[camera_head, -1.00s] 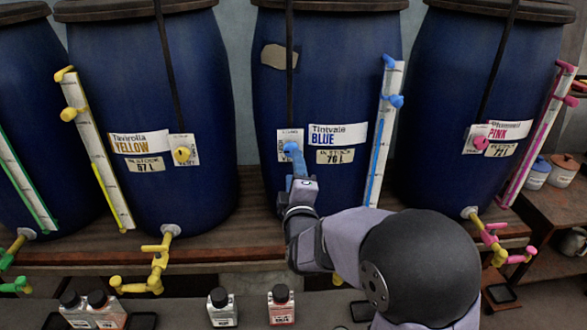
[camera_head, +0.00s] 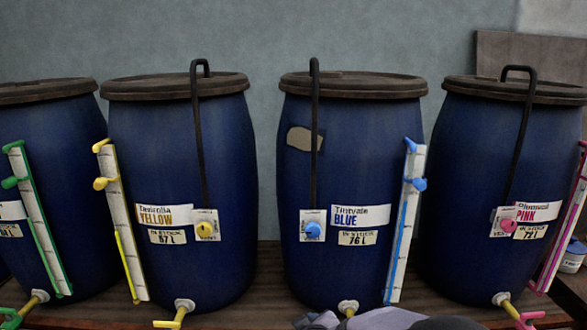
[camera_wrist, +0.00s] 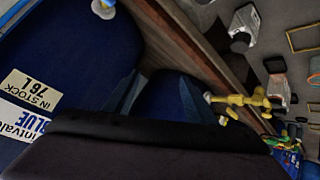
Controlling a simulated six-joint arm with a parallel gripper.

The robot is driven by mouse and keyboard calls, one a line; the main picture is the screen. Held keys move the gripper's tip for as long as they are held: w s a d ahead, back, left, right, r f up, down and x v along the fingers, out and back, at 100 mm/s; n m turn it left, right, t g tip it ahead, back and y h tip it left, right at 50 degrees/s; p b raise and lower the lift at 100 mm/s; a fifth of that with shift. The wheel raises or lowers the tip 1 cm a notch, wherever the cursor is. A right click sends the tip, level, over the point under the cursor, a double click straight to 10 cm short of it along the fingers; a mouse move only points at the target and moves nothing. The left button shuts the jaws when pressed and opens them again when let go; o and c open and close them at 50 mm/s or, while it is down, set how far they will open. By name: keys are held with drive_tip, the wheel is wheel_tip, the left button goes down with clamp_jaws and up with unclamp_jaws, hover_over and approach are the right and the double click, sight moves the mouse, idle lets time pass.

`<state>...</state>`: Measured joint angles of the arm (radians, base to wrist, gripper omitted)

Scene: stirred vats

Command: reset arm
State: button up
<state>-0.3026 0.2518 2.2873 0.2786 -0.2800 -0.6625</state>
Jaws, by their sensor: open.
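My gripper (camera_wrist: 150,145) shows in the wrist view as a large dark shape across the lower middle; its fingertips are not clearly seen. In the head view, only grey-lavender parts of my arm show at the bottom edge, below the blue-labelled vat (camera_head: 352,150). Nothing is seen held. The vat's round blue knob (camera_head: 312,231) sits on a white plate left of its label, clear of my arm. The label reads BLUE, with 76 L on the stock tag (camera_head: 359,238); that tag also shows in the wrist view (camera_wrist: 30,90).
The yellow-labelled vat (camera_head: 180,130) stands to the left and the pink-labelled vat (camera_head: 480,150) to the right, on a wooden shelf (camera_head: 262,290). Sight gauges and taps stick out from the vats. In the wrist view, a yellow tap (camera_wrist: 240,100) and small bottles (camera_wrist: 245,22) lie to the right.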

drive_tip(key=s+d+f+m+g, duration=0.1)
drive_tip(key=s+f+g, duration=0.2)
drive_tip(key=s, duration=0.3)
drive_tip(key=s+d+f+m+g+h, duration=0.1)
drive_tip(key=s+f+m+g, duration=0.15)
drive_tip(key=s, duration=0.35)
drive_tip(key=s+d+f+m+g, duration=0.1)
drive_tip(key=s+f+g, duration=0.2)
drive_tip(key=s, duration=0.4)
drive_tip(key=s+d+r+m+g+h+p, duration=0.1)
drive_tip(key=s+d+r+g+p, duration=0.25)
drive_tip(key=s+d, duration=0.4)
wheel_tip(320, 180, up, 6)
drive_tip(key=d+f+m+t+p, duration=0.1)
drive_tip(key=d+m+t, duration=0.1)
drive_tip(key=d, duration=0.1)
wheel_tip(320, 180, down, 23)
drive_tip(key=b, duration=2.3)
drive_tip(key=shift+a+f, duration=0.2)
